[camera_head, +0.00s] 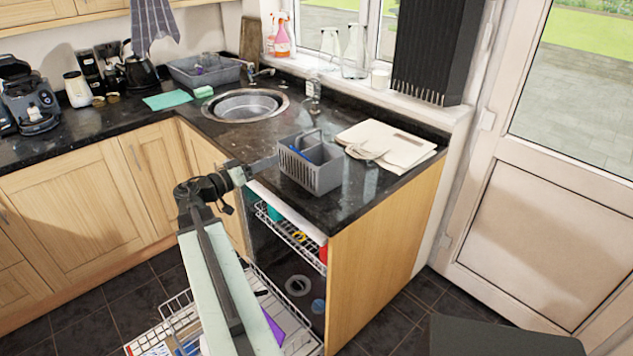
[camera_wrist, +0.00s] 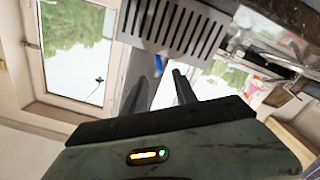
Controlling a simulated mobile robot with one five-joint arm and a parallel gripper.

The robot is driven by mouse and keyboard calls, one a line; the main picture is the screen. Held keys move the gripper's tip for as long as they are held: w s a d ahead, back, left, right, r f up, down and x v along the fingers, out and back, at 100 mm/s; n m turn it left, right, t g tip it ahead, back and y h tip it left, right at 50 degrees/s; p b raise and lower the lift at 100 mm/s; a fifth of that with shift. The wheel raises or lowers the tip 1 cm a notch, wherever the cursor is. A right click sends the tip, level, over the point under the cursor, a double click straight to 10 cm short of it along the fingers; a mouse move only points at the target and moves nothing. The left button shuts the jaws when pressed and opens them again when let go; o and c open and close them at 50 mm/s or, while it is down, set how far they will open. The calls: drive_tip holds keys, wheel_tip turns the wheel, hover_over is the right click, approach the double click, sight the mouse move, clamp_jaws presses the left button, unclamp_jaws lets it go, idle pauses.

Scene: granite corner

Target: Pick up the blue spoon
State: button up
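A blue spoon (camera_head: 298,152) shows only in part in the grey cutlery basket (camera_head: 325,176), which stands on the dark counter near its front edge. The rest of it is hidden by the basket wall. My gripper (camera_head: 270,162) is at the basket's left side, close to the blue piece. In the wrist view the two dark fingers (camera_wrist: 160,84) stand apart with a gap between them. A blue strip (camera_wrist: 159,65) shows beyond that gap, beside the slotted basket (camera_wrist: 175,26). I cannot tell whether a finger touches it.
An open dishwasher with a pulled-out rack (camera_head: 180,312) lies below the counter. White boards (camera_head: 385,147) lie right of the basket. A round sink (camera_head: 245,106) and tap (camera_head: 312,92) are behind it. A window stands beyond the counter.

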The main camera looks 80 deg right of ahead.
drive_tip(key=x, duration=0.8)
drive_tip(key=shift+r, duration=0.2)
drive_tip(key=shift+a, duration=0.1)
clamp_jaws()
idle(1.2)
